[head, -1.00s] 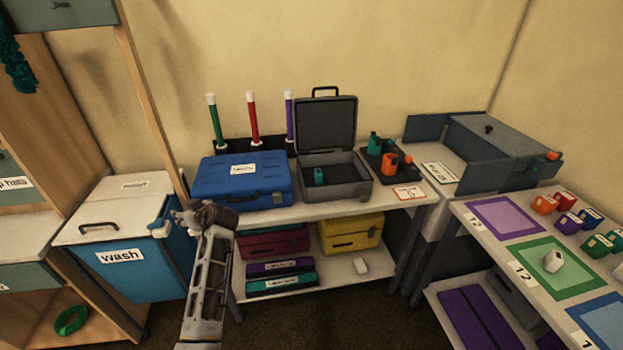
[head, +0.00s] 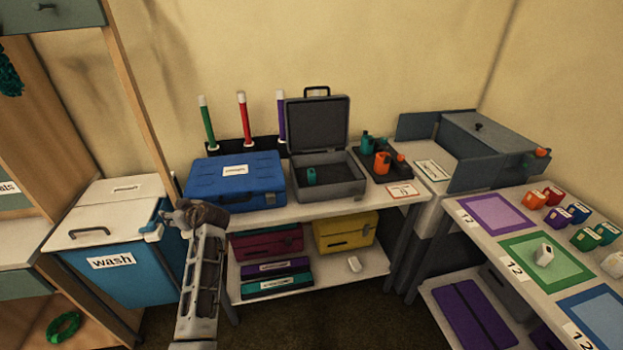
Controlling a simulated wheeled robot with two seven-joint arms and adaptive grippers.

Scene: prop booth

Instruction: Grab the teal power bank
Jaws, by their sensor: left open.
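Several small teal or green things are in view, and I cannot tell for sure which is the power bank. One small dark teal item (head: 311,175) stands in the open grey case (head: 333,192) on the middle table. Another teal item (head: 367,144) stands on the dark tray (head: 374,172) to the right of the case. Two green-teal labelled blocks (head: 585,239) sit on the right table. My right gripper is out of view.
A closed blue case (head: 236,183) lies on the middle table (head: 300,211). Below it are a yellow case (head: 345,232) and other cases. The wash bin (head: 118,262) is at left. Coloured mats (head: 544,262) and blocks cover the right table.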

